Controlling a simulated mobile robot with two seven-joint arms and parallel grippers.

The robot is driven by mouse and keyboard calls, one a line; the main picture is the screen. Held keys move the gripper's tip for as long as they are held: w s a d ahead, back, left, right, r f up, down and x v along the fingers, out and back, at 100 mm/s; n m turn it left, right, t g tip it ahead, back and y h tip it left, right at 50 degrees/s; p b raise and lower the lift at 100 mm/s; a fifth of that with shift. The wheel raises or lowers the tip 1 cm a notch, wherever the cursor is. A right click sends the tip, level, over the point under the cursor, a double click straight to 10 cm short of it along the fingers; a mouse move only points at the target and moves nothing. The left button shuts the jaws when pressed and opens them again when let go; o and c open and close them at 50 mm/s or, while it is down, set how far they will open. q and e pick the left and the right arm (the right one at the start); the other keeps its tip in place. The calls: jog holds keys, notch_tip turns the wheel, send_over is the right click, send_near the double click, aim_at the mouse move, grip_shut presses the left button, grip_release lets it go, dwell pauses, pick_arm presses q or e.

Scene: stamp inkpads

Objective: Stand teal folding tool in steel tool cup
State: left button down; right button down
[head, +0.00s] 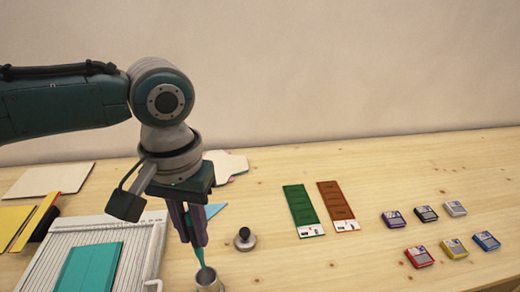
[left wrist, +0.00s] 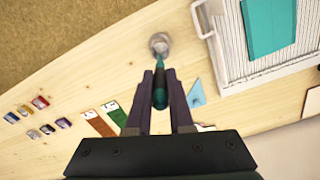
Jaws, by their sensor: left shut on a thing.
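The teal folding tool (head: 200,257) is held between the fingers of my left gripper (head: 195,243), which is shut on it. Its lower end points down at the steel tool cup (head: 208,281), near the front edge of the head view. In the left wrist view, the tool (left wrist: 160,88) sits between the fingertips (left wrist: 161,75), and its tip overlaps the cup (left wrist: 160,42). I cannot tell whether the tip is inside the rim or just above it. My right gripper is not in view.
A grooved board (head: 55,258) with a teal sheet (head: 88,268) lies left of the cup. A small round-knobbed item (head: 244,238) stands right of it. Green (head: 304,212) and brown (head: 338,207) strips and several inkpads (head: 454,248) lie further right. The table between is clear.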

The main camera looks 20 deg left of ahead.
aim_at(188, 215)
pick_arm(q)
jog(key=shift+f+b, duration=2)
jog(key=shift+f, duration=1.3)
jog(key=c, duration=0.7)
grip_release()
notch_tip(188, 215, up, 10)
jog(key=shift+p, duration=1.2)
